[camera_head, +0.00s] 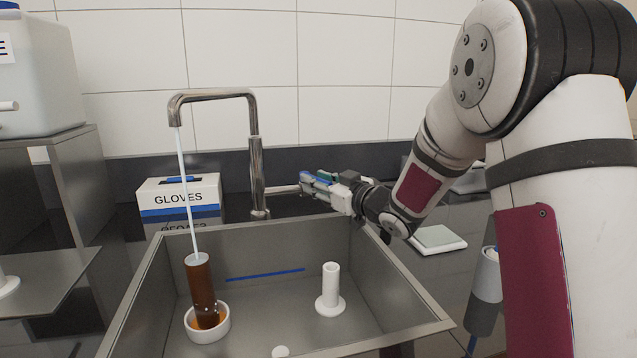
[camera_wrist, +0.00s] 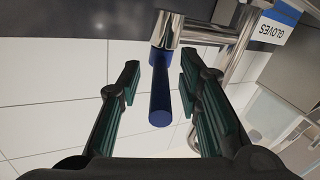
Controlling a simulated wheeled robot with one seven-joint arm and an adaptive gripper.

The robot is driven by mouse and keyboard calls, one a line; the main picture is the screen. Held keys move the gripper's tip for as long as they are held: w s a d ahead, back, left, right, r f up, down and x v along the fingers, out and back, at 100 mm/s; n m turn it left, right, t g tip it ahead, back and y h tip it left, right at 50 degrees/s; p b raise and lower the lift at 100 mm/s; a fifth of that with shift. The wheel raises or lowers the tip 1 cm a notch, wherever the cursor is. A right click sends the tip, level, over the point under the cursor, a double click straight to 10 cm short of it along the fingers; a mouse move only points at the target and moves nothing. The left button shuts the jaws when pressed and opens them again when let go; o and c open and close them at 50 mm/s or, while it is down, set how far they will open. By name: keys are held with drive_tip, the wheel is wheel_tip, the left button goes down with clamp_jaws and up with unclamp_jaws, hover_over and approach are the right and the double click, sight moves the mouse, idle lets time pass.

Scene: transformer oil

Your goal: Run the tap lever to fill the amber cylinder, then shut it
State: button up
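The chrome tap (camera_head: 256,165) stands behind the sink, and a pale stream runs from its spout. The stream falls into the amber cylinder (camera_head: 202,285), which stands upright in a white round holder (camera_head: 207,331) at the sink's left. The cylinder looks amber up to near its rim; the exact level is unclear. The tap lever (camera_head: 283,189) points right from the tap body, toward my gripper (camera_head: 312,187). In the wrist view the lever's blue handle (camera_wrist: 161,90) lies between the two fingers of my gripper (camera_wrist: 158,88). Gaps show on both sides, so the gripper is open around it.
The sink (camera_head: 262,262) also holds a white hollow post on a base (camera_head: 330,290) and a blue line on its back wall. A gloves box (camera_head: 180,200) stands behind, left of the tap. A flat scale-like device (camera_head: 437,239) lies at right.

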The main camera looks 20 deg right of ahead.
clamp_jaws()
drive_tip(key=shift+a, duration=0.15)
drive_tip(key=shift+a+m+h+b, duration=0.15)
drive_tip(key=shift+m+h+b, duration=0.15)
drive_tip(key=shift+b, duration=0.3)
drive_tip(key=h+b, duration=0.1)
drive_tip(key=m+t+h+b, duration=0.1)
drive_tip(key=b, duration=0.1)
drive_tip(key=shift+s+a+m+h, duration=0.1)
drive_tip(key=shift+a+m+h, duration=0.2)
drive_tip(key=shift+a, duration=0.05)
drive_tip(key=m+h+b, duration=0.1)
drive_tip(key=h+b, duration=0.1)
drive_tip(key=b, duration=0.1)
drive_tip(key=a+m+h+b, duration=0.1)
drive_tip(key=m+h+b, duration=0.1)
drive_tip(key=b, duration=0.1)
drive_tip(key=shift+s+r+t, duration=0.1)
drive_tip(key=shift+r+t, duration=0.05)
drive_tip(key=shift+t, duration=0.25)
drive_tip(key=shift+a+r+h, duration=0.1)
drive_tip(key=shift+h, duration=0.3)
